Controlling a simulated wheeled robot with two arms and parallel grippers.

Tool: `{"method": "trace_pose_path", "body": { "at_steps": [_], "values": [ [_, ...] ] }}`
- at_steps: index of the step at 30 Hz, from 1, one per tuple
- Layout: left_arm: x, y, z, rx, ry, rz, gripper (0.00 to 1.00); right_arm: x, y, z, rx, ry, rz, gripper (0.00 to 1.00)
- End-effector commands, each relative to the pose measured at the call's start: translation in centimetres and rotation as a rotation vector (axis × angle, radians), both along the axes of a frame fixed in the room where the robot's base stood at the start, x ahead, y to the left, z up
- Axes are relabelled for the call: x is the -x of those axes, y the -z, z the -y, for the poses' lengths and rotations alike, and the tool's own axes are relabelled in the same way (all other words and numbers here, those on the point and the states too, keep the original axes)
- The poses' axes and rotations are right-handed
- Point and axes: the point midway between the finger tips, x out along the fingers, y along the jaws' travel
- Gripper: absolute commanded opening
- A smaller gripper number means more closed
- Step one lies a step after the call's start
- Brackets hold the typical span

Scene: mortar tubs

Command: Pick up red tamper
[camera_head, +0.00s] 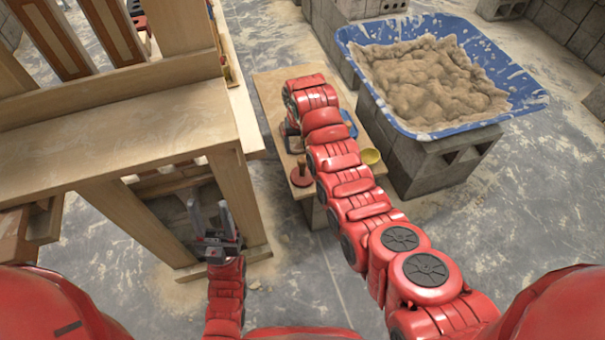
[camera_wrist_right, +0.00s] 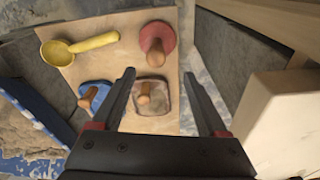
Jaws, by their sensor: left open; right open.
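The red tamper (camera_head: 302,179) is a round red disc with an upright wooden handle, standing near the front left edge of a wooden board. It shows at the top of the right wrist view (camera_wrist_right: 158,40). My right gripper (camera_wrist_right: 157,77) is open and empty; the tamper lies ahead of its fingertips, apart from them. In the head view my right arm covers most of that gripper. My left gripper (camera_head: 213,222) is open and empty beside the wooden bench's leg, left of the tamper.
A square float (camera_wrist_right: 152,97) appears between the right fingers, with a blue float (camera_wrist_right: 97,94) and yellow scoop (camera_wrist_right: 82,45) to its left. A blue tub (camera_head: 520,92) of mortar stands on blocks at right. A wooden bench (camera_head: 110,120) stands at left.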

Motion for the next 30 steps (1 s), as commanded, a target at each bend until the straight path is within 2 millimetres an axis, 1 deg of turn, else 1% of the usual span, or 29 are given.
{"method": "trace_pose_path", "body": {
  "at_steps": [1, 3, 9, 14, 23, 26, 30],
  "values": [
    [0.0, 0.2, 0.0, 0.0, 0.0, 0.0, 0.5, 0.0, 1.2, 0.0, 0.002, 0.0, -0.006, 0.77],
    [0.0, 0.4, 0.0, 0.0, 0.0, 0.0, 0.5, -0.2, 2.7, 0.0, 0.0, 0.0, -0.004, 0.77],
    [0.0, 0.9, 0.0, 0.0, 0.0, 0.0, 0.5, -0.7, 5.6, -0.1, 0.0, -0.002, 0.0, 0.77],
    [0.0, 1.1, 0.0, 0.0, 0.0, 0.0, 0.5, -0.8, 6.8, -0.1, -0.001, -0.002, 0.002, 0.77],
    [0.0, 1.5, 0.0, 0.0, 0.0, 0.0, 0.5, -1.0, 7.7, 0.0, -0.001, -0.001, 0.003, 0.77],
    [0.0, 1.9, 0.0, 0.0, 0.0, 0.0, 0.5, -1.1, 8.7, 0.3, -0.001, 0.0, 0.002, 0.77],
    [0.0, 3.4, 0.0, 0.0, 0.0, 0.0, 0.5, -1.2, 10.7, 0.6, -0.001, 0.001, 0.001, 0.77]
  ]
}}
